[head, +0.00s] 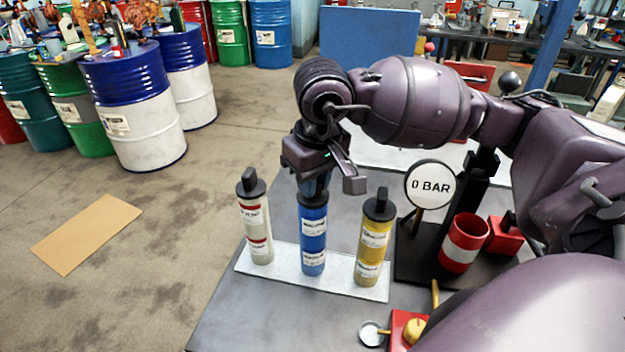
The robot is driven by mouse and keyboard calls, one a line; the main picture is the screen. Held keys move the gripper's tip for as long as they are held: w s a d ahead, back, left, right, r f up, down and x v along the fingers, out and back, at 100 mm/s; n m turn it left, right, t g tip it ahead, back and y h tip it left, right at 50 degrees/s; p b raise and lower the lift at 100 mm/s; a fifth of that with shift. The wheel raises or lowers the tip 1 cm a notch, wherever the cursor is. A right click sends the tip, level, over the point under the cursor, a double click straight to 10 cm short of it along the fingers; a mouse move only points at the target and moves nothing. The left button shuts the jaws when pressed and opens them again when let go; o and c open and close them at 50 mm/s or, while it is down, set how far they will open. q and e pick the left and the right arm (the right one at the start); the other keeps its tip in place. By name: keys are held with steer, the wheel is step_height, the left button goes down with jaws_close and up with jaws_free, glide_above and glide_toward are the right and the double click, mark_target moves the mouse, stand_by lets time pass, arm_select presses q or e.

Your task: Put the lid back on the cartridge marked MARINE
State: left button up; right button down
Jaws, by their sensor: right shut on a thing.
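Three cartridges stand upright in a row: a pale one with red bands (257,232), a blue one (312,240) and a yellow one (373,245). Their labels are too small to read surely, so I cannot tell which says MARINE. The pale and yellow cartridges wear black lids (251,184) with upright grips. My right gripper (315,182) points down right over the blue cartridge's top and is shut on what seems to be its lid, mostly hidden by the jaws. I cannot tell whether that lid is seated. My left gripper is out of view.
The cartridges stand on a pale plate (342,283) on a grey table (235,310). To the right are a round "0 BAR" gauge (430,185), a red-and-white can (463,243) and a red block with a yellow knob (408,329). Drums stand on the floor behind.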

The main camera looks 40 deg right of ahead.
steer(key=shift+f+b, duration=0.15)
steer(key=shift+b, duration=0.65)
stand_by(1.9)
steer(key=c, duration=0.5)
jaws_free()
steer(key=shift+r+p, duration=1.05)
steer(key=shift+r, duration=2.45)
jaws_close()
steer(key=shift+f+b, duration=0.65)
steer(key=shift+f, duration=0.15)
